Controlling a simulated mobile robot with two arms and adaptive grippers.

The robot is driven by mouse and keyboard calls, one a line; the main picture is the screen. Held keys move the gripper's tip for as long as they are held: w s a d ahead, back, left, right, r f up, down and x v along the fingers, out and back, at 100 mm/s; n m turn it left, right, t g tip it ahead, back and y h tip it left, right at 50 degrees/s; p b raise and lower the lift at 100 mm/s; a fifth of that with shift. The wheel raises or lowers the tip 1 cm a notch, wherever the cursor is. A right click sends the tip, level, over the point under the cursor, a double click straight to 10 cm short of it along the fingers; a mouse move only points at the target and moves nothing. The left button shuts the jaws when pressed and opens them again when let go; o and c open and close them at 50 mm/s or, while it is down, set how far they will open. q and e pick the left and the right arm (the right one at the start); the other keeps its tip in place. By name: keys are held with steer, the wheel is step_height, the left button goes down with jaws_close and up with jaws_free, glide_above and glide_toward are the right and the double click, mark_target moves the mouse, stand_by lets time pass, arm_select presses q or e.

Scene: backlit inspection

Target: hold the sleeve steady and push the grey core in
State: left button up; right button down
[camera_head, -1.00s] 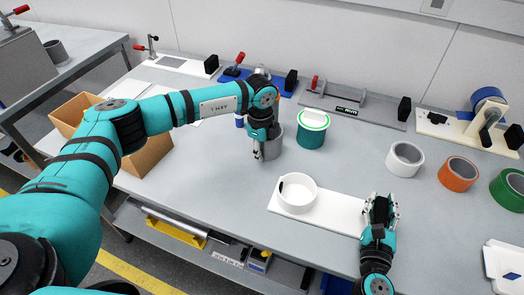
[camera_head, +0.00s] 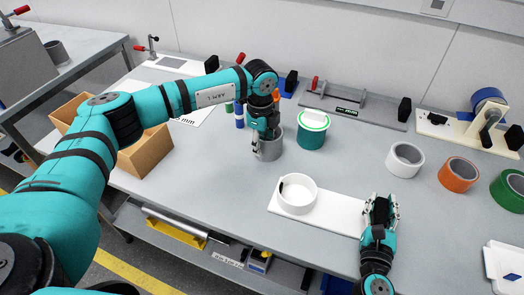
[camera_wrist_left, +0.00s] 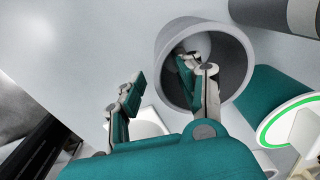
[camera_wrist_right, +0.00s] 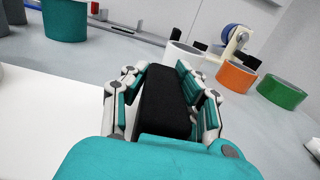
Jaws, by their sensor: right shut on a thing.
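The grey core (camera_head: 270,149), a hollow open-topped cylinder, stands upright on the bench. My left gripper (camera_head: 263,137) is open at its rim; in the left wrist view, one finger reaches over the core's opening (camera_wrist_left: 243,62) and the other is outside, with the near wall between them. I see no clear contact. The white sleeve (camera_head: 298,195), a ring with a dark mark on its side, sits on a white board (camera_head: 335,214). My right gripper (camera_head: 381,208) is at the board's right end, shut on a black block (camera_wrist_right: 165,103), which is mostly hidden in the head view.
A green cylinder with a white top (camera_head: 312,130) stands close right of the core. White (camera_head: 404,160), orange (camera_head: 458,174) and green (camera_head: 509,189) tape rolls are at the right. A grey clamp fixture (camera_head: 350,106) is behind. Bench between core and sleeve is clear.

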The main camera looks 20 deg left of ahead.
arm_select(q)
steer(key=shift+o, duration=0.2)
step_height(320, 180, up, 8)
steer(key=shift+s+f, duration=0.1)
steer(key=shift+f, duration=0.1)
steer(key=shift+r, duration=0.2)
steer(key=shift+d+r+n, duration=0.15)
steer(key=shift+d+n, duration=0.25)
steer(key=shift+d, duration=0.05)
glide_above(263, 160)
steer(key=f, duration=0.6)
steer(key=shift+w+d+f, duration=0.2)
steer(key=shift+w+f, duration=0.1)
steer(key=shift+f, duration=0.05)
steer(key=shift+s+a+f, duration=0.1)
steer(key=shift+a+f, duration=0.05)
steer(key=shift+f, duration=1.2)
steer(key=shift+a+f, duration=0.1)
steer(key=shift+f, duration=1.2)
jaws_close()
